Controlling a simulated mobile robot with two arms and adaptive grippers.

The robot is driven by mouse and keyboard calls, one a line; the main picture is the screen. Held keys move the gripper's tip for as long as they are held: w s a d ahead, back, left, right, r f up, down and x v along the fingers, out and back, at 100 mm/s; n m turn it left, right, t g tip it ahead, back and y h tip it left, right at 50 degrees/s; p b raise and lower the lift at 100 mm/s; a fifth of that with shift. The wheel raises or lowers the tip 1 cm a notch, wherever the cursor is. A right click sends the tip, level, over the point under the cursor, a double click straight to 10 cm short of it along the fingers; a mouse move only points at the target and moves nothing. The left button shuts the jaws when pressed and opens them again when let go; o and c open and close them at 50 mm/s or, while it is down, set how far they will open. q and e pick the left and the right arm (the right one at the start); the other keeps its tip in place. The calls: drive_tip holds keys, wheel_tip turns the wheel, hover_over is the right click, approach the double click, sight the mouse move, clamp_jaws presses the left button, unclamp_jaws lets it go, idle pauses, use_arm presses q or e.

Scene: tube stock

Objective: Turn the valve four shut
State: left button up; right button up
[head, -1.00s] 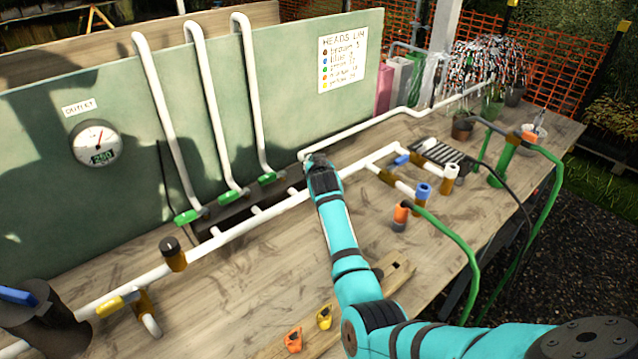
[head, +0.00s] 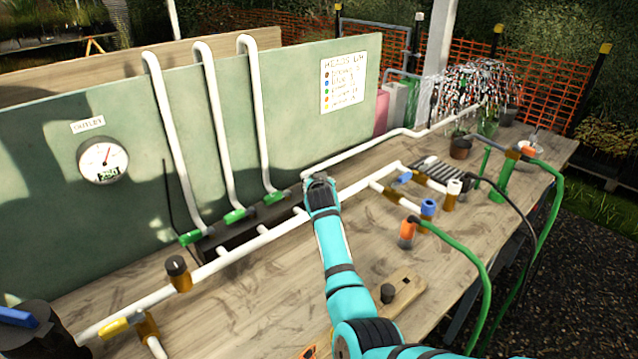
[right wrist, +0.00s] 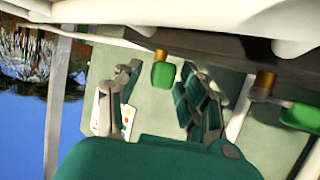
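Three white riser pipes come down the green board, with green valve handles at their feet: left (head: 191,238), middle (head: 235,216) and right (head: 272,198). No valve number is readable. My right gripper (head: 320,184) is right of these handles, by the board's lower edge; the arm hides what lies behind it. In the right wrist view, its fingers (right wrist: 158,105) are spread apart with nothing held. A green handle on a brass stem (right wrist: 163,75) appears between them, seemingly beyond the tips; contact cannot be told. Another green handle (right wrist: 300,117) is at right. My left gripper is out of view.
A white manifold pipe (head: 215,265) runs along the wooden bench. A gauge (head: 103,163) and a sign (head: 343,82) are on the board. Blue-capped (head: 428,207) and orange-capped (head: 407,233) fittings and a green hose (head: 470,255) are right of my arm. Water sprays at the back right.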

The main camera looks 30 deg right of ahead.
drive_tip(key=v, duration=0.7)
drive_tip(key=shift+s, duration=0.25)
